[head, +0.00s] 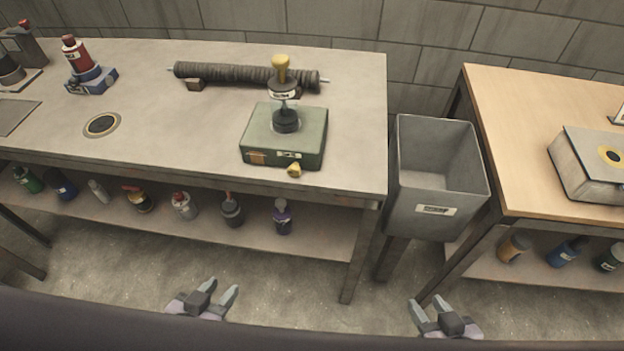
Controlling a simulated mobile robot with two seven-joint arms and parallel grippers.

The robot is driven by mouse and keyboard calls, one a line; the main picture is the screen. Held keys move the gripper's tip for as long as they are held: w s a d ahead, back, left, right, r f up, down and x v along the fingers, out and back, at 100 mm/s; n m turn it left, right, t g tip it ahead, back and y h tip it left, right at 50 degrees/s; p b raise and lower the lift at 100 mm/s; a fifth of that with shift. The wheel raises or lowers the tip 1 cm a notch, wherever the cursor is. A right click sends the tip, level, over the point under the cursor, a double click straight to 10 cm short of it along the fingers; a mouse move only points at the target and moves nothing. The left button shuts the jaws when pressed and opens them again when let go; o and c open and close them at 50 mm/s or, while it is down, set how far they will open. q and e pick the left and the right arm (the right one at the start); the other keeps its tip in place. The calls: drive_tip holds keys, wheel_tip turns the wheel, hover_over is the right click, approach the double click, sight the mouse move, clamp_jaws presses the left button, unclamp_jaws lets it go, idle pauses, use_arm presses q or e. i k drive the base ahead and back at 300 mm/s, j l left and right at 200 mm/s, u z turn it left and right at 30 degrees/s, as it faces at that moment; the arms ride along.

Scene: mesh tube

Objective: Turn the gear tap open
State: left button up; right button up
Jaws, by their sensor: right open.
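A green box (284,142) stands on the left workbench near its right end. A black fitting with a pale collar (285,95) and a yellow knob (281,66) rises upright from its top. A small yellow piece (295,170) sits at the box's front lower edge. I cannot tell which of these yellow parts is the gear tap, or how far it is turned. My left gripper (222,286) is open and empty, in front of the bench and apart from the box. My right gripper (431,301) is open and empty, below the grey bin.
A dark ribbed tube (245,76) lies behind the box. A red bottle (75,53) stands in a blue holder at left. A grey bin (435,213) stands between the left bench (190,135) and the wooden table (520,130). Several bottles line the lower shelf.

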sight(294, 170)
drive_tip(key=k+l, duration=0.1)
drive_tip(key=l, duration=1.25)
drive_tip(key=k, duration=0.05)
